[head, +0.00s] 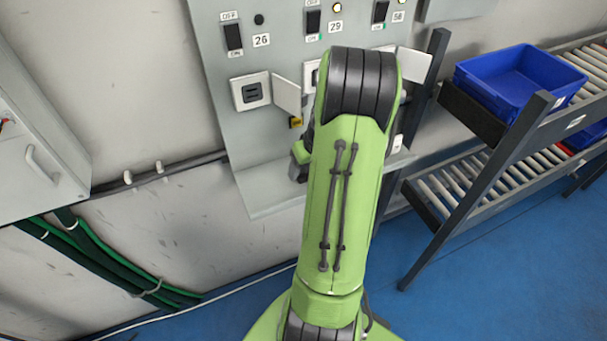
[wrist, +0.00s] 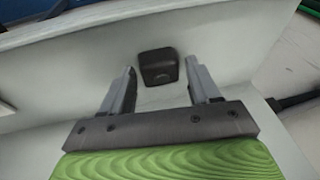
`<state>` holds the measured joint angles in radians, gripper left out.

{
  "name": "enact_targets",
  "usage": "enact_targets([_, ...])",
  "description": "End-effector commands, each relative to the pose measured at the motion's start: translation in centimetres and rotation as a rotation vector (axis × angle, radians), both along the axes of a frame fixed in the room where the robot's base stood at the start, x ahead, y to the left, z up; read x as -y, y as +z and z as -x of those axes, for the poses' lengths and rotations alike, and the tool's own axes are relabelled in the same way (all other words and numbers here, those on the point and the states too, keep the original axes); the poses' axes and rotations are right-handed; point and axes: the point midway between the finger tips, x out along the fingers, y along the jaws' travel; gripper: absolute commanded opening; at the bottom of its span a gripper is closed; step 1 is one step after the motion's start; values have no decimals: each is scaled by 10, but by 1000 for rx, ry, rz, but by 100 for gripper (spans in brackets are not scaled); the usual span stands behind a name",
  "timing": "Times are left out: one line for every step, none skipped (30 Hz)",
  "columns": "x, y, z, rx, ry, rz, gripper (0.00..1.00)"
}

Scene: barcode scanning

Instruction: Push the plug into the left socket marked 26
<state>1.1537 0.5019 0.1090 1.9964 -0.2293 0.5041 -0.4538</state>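The left socket (head: 251,92) is a white square with a dark slotted middle, below the label 26 (head: 261,40) on the grey panel. Its white cover (head: 287,95) stands swung open to the right. In the wrist view a dark block (wrist: 158,66), seemingly the plug, is on a pale surface. My gripper (wrist: 162,75) is open, with one finger on each side of the block and a visible gap to both. I cannot tell how far the fingertips are from it in depth. In the head view my arm hides the fingers and the block.
The panel (head: 275,190) also carries switches labelled 29 and 58 with partly hidden sockets and another open cover (head: 414,64). A roller rack (head: 470,180) with a blue crate (head: 500,95) stands at right. A wall cabinet (head: 35,150) is at left.

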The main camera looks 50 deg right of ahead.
Motion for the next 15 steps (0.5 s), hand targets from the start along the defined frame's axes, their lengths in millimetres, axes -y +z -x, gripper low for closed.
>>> enact_targets([0, 0, 0, 0, 0, 0, 53])
enact_targets([0, 0, 0, 0, 0, 0, 49])
enact_targets([0, 0, 0, 0, 0, 0, 42])
enact_targets([0, 0, 0, 0, 0, 0, 38])
enact_targets([0, 0, 0, 0, 0, 0, 33])
enact_targets([0, 0, 0, 0, 0, 0, 27])
enact_targets([0, 0, 0, 0, 0, 0, 23])
enact_targets([0, 0, 0, 0, 0, 0, 20])
enact_targets([0, 0, 0, 0, 0, 0, 20])
enact_targets([0, 0, 0, 0, 0, 0, 20])
enact_targets([0, 0, 0, 0, 0, 0, 19])
enact_targets([0, 0, 0, 0, 0, 0, 19])
enact_targets([0, 0, 0, 0, 0, 0, 19])
enact_targets([0, 1, 0, 0, 0, 0, 19])
enact_targets([0, 2, 0, 1, 0, 0, 19])
